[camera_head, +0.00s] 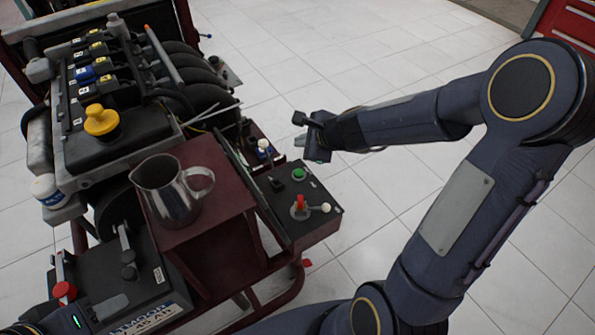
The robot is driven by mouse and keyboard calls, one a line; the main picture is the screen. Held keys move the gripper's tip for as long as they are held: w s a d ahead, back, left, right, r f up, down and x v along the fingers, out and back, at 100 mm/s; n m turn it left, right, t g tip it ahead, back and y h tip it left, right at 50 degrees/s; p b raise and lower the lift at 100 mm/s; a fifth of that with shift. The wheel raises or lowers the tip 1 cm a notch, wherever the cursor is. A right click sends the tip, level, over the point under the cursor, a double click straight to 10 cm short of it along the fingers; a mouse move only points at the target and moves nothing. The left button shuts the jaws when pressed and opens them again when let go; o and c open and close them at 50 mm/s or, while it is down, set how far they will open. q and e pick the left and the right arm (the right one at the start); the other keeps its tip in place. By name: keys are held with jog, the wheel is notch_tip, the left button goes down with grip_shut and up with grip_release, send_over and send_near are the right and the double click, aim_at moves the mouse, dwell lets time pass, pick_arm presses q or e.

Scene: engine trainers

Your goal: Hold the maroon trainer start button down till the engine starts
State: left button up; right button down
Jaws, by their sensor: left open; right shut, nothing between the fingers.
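The maroon trainer (217,235) carries an engine on a dark red frame. Its black control panel (318,222) faces up at the right side. A round green button (298,174) sits near the panel's upper edge; I take it for the start button, as no label can be read. A red-handled switch (299,203) is below it. My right gripper (315,148) reaches in from the right, shut and empty, just above and right of the green button in the picture. I cannot tell its height, but no contact shows. My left gripper's fingers are not visible.
A metal pitcher (171,191) stands on the trainer's maroon shelf beside the panel. A yellow cap (101,121) tops the engine. Tiled floor (390,65) is open around the trainer.

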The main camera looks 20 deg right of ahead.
aim_at(302, 174)
jog(key=shift+f+b, duration=4.25)
jog(key=shift+f, duration=0.1)
jog(key=shift+f, duration=0.15)
jog(key=shift+f+b, duration=0.3)
jog(key=shift+b, duration=0.1)
jog(key=shift+f+b, duration=0.55)
jog(key=shift+r, duration=0.15)
dwell(1.1)
jog(key=shift+r+p, duration=0.85)
jog(key=shift+p, duration=0.05)
notch_tip(302, 174, up, 5)
jog(key=p, duration=0.5)
